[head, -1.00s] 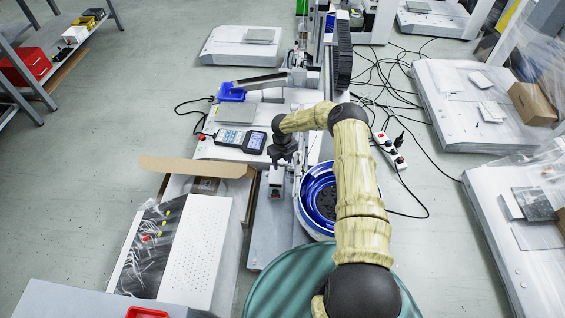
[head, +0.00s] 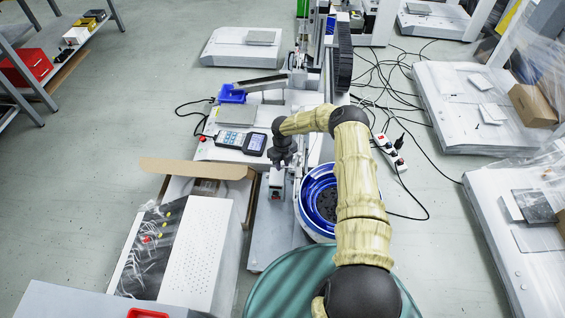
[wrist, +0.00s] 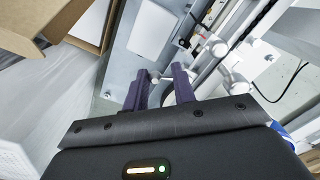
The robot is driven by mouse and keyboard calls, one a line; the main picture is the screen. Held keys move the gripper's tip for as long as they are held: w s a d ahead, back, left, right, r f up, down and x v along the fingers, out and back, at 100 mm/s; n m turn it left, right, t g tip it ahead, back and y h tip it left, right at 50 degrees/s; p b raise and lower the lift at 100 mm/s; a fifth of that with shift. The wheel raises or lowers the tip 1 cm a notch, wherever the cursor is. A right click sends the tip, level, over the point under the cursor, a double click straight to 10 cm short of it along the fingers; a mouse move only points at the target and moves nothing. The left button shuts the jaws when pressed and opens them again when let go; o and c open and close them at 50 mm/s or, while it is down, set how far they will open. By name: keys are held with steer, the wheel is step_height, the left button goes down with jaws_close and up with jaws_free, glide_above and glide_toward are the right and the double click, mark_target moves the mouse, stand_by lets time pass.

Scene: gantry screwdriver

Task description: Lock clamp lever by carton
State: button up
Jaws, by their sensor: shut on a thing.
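My gripper (head: 281,158) reaches down beside the open cardboard carton (head: 197,167), over the grey machine rail in the head view. In the wrist view its two dark purple fingers (wrist: 161,88) are shut on a small pale part, which I take to be the clamp lever (wrist: 158,76). Only a little of this lever shows between the fingertips, so I cannot tell its angle or whether it is locked. The carton (wrist: 92,22) also shows at the upper left of the wrist view.
A blue bowl feeder (head: 319,197) stands close right of my gripper. A handheld meter (head: 241,142) lies to its left. A white perforated box (head: 193,247) stands nearer, on the left. A power strip (head: 390,151) and loose cables lie on the right floor.

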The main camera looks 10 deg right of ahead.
steer(key=shift+s+d+n+p, duration=0.45)
steer(key=shift+s+n, duration=0.25)
steer(key=shift+n, duration=1.6)
steer(key=shift+s+d+n+p, duration=0.4)
steer(key=shift+s+n+p, duration=0.25)
steer(key=shift+n, duration=1.65)
steer(key=shift+s+d+n+p, duration=0.45)
steer(key=shift+s+n, duration=0.25)
steer(key=shift+n, duration=1.6)
steer(key=o, duration=1)
steer(key=shift+w, duration=0.1)
step_height(320, 180, up, 17)
steer(key=p, duration=0.4)
steer(key=shift+a+r+p, duration=0.15)
steer(key=shift+a+p, duration=0.1)
steer(key=shift+p, duration=0.15)
